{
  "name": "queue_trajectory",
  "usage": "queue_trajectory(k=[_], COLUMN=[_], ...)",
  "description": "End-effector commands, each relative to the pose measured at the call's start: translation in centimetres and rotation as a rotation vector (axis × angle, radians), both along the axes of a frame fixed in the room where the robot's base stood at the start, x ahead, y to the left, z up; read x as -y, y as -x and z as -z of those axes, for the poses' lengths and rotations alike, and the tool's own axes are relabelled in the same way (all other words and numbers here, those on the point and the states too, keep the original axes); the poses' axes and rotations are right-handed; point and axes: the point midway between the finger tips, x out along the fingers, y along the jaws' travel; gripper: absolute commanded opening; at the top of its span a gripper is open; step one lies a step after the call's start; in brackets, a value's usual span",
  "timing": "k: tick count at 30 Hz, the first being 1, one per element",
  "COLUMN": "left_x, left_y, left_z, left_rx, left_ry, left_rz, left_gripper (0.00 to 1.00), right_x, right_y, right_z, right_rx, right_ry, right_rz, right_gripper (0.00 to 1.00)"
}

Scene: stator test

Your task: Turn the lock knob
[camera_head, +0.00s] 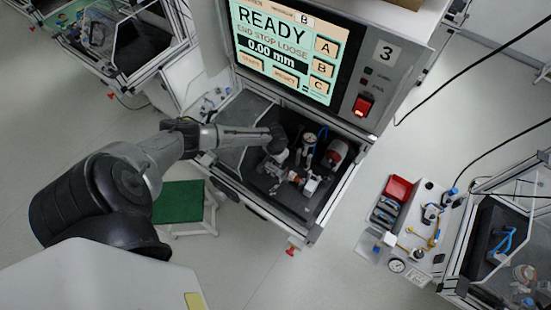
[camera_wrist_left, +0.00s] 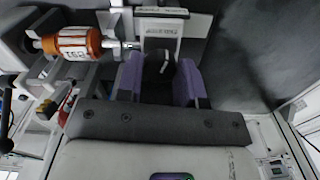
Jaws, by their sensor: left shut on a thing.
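My left gripper (camera_head: 279,151) reaches down into the open test station (camera_head: 327,211) in the head view. In the left wrist view its two purple fingers (camera_wrist_left: 158,78) stand either side of a dark piece, which I take to be the lock knob (camera_wrist_left: 157,62), and are shut on it. The fingers hide part of the knob, and its turn angle cannot be read. A light grey block (camera_wrist_left: 161,29) with a label is just beyond it. An orange stator (camera_wrist_left: 73,43) on a metal shaft lies to the left. My right gripper is in neither view.
A screen (camera_head: 285,50) reading READY and 0.00 mm stands above the station, beside a lit red switch (camera_head: 363,105). A red cylinder (camera_head: 336,153) and a round gauge (camera_head: 309,141) are inside near the gripper. A green-topped stool (camera_head: 180,202) is at the left.

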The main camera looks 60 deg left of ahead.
Motion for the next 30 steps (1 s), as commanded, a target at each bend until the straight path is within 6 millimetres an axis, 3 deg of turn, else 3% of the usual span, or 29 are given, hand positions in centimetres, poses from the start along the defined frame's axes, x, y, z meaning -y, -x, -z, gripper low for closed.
queue_trajectory(k=[15, 30], left_x=[0.03, 0.03], left_y=[-0.02, -0.03], left_z=[-0.03, -0.05], left_rx=[0.000, 0.000], left_ry=[0.001, 0.001], left_rz=[0.335, 0.409], left_gripper=[0.11, 0.11], right_x=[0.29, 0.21], right_y=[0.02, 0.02], right_z=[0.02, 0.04], right_rx=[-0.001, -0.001], right_ry=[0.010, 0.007], right_rz=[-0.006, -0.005], right_gripper=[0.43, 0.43])
